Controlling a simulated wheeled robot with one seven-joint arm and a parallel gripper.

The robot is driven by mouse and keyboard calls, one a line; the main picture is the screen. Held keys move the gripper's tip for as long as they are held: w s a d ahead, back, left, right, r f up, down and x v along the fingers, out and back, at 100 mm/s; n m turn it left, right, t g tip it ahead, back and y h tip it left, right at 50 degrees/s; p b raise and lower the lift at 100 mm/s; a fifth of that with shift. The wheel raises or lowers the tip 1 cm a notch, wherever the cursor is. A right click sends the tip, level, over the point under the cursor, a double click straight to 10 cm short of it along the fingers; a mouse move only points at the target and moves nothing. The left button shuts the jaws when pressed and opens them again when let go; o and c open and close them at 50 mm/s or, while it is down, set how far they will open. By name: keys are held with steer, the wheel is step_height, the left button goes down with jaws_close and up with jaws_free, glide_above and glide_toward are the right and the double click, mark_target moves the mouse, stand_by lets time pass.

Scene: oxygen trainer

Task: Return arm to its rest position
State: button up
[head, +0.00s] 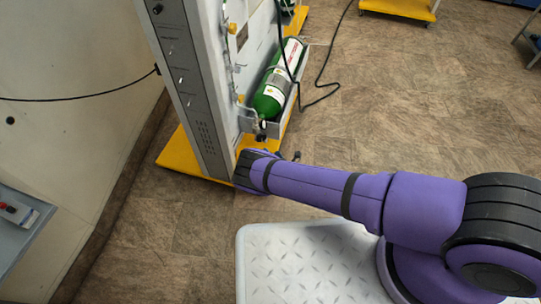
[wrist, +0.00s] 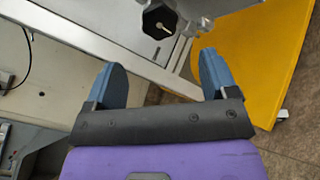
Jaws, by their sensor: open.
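My purple arm reaches from the right side of the head view toward the grey trainer cabinet (head: 190,85). Its far end is beside the cabinet's lower edge, and the fingers are not clearly visible there. In the wrist view my gripper (wrist: 162,85) has two blue fingers spread apart with nothing between them. A black knob (wrist: 159,22) on the trainer is beyond the fingertips, apart from them.
A green oxygen cylinder (head: 269,97) lies in a tray on the trainer. The yellow base (head: 177,156) sticks out at floor level. A black cable (head: 322,80) loops beside the trainer. The brown floor to the right is largely clear.

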stand_by(0.3)
